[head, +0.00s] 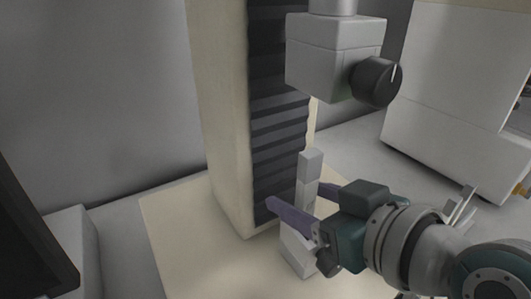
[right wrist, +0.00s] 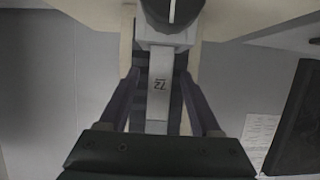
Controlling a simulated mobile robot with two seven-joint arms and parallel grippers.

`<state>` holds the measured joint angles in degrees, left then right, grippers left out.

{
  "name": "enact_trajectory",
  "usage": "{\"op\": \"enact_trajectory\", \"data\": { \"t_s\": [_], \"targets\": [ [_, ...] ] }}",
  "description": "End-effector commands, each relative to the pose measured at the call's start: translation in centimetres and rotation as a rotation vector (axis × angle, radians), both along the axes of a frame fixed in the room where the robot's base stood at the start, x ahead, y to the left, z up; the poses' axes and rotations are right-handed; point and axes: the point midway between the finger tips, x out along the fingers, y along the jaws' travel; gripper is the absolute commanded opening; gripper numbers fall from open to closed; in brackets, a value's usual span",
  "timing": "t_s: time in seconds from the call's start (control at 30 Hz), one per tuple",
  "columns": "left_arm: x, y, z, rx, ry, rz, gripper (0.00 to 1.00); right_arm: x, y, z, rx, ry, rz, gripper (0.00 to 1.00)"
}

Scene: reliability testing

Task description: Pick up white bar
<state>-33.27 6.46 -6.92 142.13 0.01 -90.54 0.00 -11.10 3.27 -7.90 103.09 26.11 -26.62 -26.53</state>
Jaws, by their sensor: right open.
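The white bar (head: 311,165) stands upright in the head view, above a pale block-like base (head: 298,252). In the right wrist view the bar (right wrist: 158,90) runs down the middle and carries a dark "72" mark. My right gripper (head: 296,194) is open, with its purple fingers on either side of the bar. In the right wrist view a gap shows between each finger and the bar. The bar's lower part is partly hidden by the near finger. My left gripper is not in view.
A grey box with a black knob (head: 376,82) hangs just above the bar. A tall beige column (head: 222,120) with a dark ribbed face (head: 277,110) stands behind it. A large white machine (head: 455,100) is at right. The beige base plate (head: 180,235) is clear at left.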

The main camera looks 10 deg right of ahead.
Motion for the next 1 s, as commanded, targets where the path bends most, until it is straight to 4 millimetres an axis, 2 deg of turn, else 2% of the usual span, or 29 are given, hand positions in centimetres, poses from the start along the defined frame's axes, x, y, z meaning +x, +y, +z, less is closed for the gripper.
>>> {"op": "enact_trajectory", "data": {
  "t_s": [0.13,0.4,0.9,1.0],
  "targets": [
    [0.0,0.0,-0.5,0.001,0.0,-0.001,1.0,1.5,0.5,-0.8,-0.001,0.0,-0.002,0.65],
    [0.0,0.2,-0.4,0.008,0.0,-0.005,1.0,1.7,0.5,-0.8,-0.002,0.0,-0.001,0.64],
    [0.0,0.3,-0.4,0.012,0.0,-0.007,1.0,1.7,0.5,-0.8,-0.002,0.0,-0.001,0.08],
    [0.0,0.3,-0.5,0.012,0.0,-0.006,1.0,1.7,0.5,-0.8,-0.002,0.0,-0.001,0.0]
  ]
}}
